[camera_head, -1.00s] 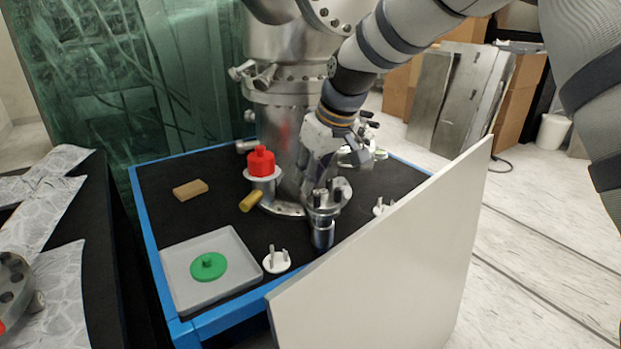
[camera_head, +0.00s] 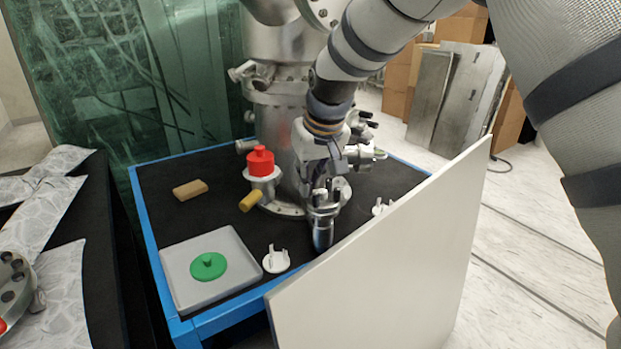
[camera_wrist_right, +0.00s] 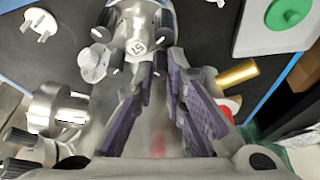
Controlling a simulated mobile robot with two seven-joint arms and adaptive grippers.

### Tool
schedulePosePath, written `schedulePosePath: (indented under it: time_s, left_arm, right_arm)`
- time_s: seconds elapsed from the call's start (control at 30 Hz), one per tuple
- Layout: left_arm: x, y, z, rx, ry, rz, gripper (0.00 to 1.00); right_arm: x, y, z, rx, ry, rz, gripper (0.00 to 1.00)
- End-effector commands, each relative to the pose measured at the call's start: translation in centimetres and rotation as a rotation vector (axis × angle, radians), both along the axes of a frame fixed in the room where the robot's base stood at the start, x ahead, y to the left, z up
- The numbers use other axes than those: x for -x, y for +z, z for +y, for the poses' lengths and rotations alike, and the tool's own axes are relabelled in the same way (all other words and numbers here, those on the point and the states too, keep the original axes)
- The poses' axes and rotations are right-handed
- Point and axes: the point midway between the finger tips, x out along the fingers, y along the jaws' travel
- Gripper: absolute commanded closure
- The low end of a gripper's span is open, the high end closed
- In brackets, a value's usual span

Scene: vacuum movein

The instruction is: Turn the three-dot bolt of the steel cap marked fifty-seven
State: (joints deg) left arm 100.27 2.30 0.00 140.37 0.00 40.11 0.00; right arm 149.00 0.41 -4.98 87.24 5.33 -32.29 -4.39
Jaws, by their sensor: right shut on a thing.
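The steel cap (camera_head: 323,211) stands upright at the front of the black-topped table, by the foot of the big steel column. In the right wrist view the cap (camera_wrist_right: 137,25) shows a small mark that reads as an upside-down 57. Several dark bolts stand around its rim. My right gripper (camera_head: 321,183) points down onto the cap from above. In the right wrist view my gripper (camera_wrist_right: 161,68) is shut on one dark bolt (camera_wrist_right: 160,59) at the cap's near rim. The dots on this bolt cannot be made out. My left gripper is not in view.
A white panel (camera_head: 390,265) stands close in front of the cap. A white pronged piece (camera_head: 276,260), a grey tray (camera_head: 235,290) with a green disc (camera_head: 208,266), a red-topped fitting (camera_head: 261,162), a yellow cylinder (camera_head: 250,201) and a tan block (camera_head: 190,190) are on the table.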

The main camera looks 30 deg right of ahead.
Motion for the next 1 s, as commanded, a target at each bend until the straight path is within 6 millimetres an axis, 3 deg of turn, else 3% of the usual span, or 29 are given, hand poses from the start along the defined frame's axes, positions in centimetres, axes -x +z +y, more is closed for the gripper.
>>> schedulePosePath:
  time_s: [0.17, 0.2, 0.23, 0.57, 0.67, 1.0]
  left_arm:
    - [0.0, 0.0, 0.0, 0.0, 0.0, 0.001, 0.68]
    - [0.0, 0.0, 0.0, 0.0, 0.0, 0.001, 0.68]
    - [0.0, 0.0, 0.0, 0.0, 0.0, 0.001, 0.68]
    - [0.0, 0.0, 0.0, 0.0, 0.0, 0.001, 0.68]
    - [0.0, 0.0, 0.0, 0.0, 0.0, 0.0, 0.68]
    - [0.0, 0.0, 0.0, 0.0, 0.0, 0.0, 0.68]
  right_arm:
    - [0.0, -0.1, 0.0, -0.002, 0.001, 0.002, 1.0]
    - [0.0, -0.1, 0.0, -0.002, 0.001, 0.002, 0.86]
    - [0.0, -0.1, 0.0, -0.002, 0.001, 0.002, 0.8]
    - [0.1, 0.2, 0.0, -0.002, 0.002, 0.001, 0.8]
    - [0.6, 1.7, 0.1, -0.001, 0.003, -0.004, 0.8]
    - [3.9, 9.6, 0.2, -0.001, 0.002, -0.001, 0.8]
